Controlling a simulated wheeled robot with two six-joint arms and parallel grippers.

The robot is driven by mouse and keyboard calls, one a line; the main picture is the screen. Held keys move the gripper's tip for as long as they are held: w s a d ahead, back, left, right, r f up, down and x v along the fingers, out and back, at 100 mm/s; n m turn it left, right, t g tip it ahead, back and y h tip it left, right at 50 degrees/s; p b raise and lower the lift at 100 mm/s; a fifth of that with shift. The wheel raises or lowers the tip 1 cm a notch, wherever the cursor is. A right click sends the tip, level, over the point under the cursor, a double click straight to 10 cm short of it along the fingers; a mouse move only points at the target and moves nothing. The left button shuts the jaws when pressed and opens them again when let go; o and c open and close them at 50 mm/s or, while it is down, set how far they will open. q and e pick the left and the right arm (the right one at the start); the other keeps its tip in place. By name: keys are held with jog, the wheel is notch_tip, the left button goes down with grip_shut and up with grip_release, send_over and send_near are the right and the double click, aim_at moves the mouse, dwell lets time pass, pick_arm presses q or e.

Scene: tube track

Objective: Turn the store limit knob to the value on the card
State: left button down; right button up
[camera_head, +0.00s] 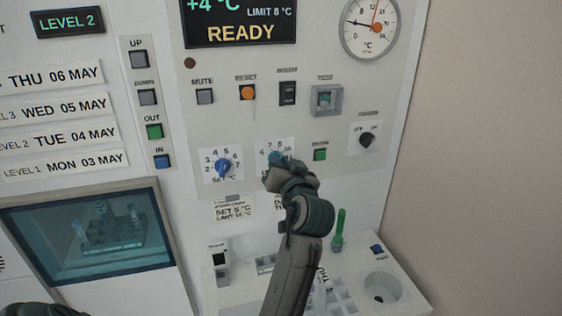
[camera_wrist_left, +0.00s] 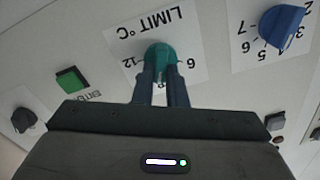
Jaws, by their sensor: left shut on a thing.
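The teal limit knob (camera_head: 275,157) is on a white dial plate on the upright panel. In the left wrist view the knob (camera_wrist_left: 159,54) sits under the label LIMIT °C, which appears upside down. My left gripper (camera_head: 277,166) is shut on it; in the wrist view the two fingers (camera_wrist_left: 161,82) lie on either side of it. The gripper hides much of the dial in the head view, so its setting cannot be read. The card (camera_head: 236,209) below the dials reads SET and LIMIT with °C values; the digits are small and blurred.
The blue set knob (camera_head: 224,168) is close to the left of the limit dial. A green button (camera_head: 320,154) and a black knob (camera_head: 367,139) are to the right. Below, a shelf (camera_head: 408,292) holds a green-capped tube (camera_head: 339,228) near my arm.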

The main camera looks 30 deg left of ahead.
pick_arm(q)
jog(key=shift+w+d+m+p, duration=0.1)
jog(key=shift+w+m+p, duration=0.05)
jog(key=shift+m+p, duration=2.8)
jog(key=shift+f+m+b, duration=0.1)
jog(key=shift+m+b, duration=0.3)
jog(key=shift+m, duration=0.15)
jog(key=c, duration=1.5)
grip_release()
jog(key=shift+o, duration=0.2)
jog(key=shift+f, duration=0.1)
